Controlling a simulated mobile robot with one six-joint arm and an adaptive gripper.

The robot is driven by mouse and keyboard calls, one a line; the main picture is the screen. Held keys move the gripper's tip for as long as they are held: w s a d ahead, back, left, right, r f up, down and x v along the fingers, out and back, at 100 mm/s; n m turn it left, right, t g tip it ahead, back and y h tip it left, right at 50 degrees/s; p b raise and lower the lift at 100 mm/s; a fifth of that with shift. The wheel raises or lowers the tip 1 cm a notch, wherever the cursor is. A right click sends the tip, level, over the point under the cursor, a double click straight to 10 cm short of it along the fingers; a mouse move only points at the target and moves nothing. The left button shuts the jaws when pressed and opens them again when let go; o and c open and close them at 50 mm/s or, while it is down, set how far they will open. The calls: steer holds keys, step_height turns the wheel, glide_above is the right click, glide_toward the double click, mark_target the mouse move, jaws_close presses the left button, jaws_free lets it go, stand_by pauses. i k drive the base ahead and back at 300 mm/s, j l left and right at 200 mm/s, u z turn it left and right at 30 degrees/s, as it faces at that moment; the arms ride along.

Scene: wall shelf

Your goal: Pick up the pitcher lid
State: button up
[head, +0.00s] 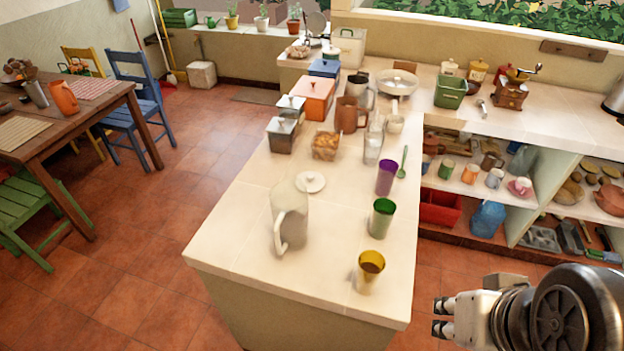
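A small round white lid (310,182) with a knob lies flat on the white counter, just behind a clear pitcher. The pitcher (290,212) stands upright near the front left of the counter, with a pale handle toward the viewer and no lid visible on it. My gripper (439,317) is at the lower right, off the counter's right edge and well away from the lid. Its two fingertips point left and stand apart, with nothing between them.
Yellow (370,270), green (381,217) and purple (387,177) cups line the counter's right side. A glass jar (325,145), metal canisters (282,134) and an orange box (310,97) stand behind the lid. The counter (235,225) is clear left of the pitcher.

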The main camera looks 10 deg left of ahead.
mark_target(314, 181)
steer(key=i+j+u, duration=0.2)
steer(key=j+u, duration=0.15)
steer(key=i+j+u, duration=0.25)
steer(key=j+u, duration=0.15)
steer(key=i+j+u, duration=0.35)
steer(key=k+l, duration=0.05)
steer(key=l, duration=0.05)
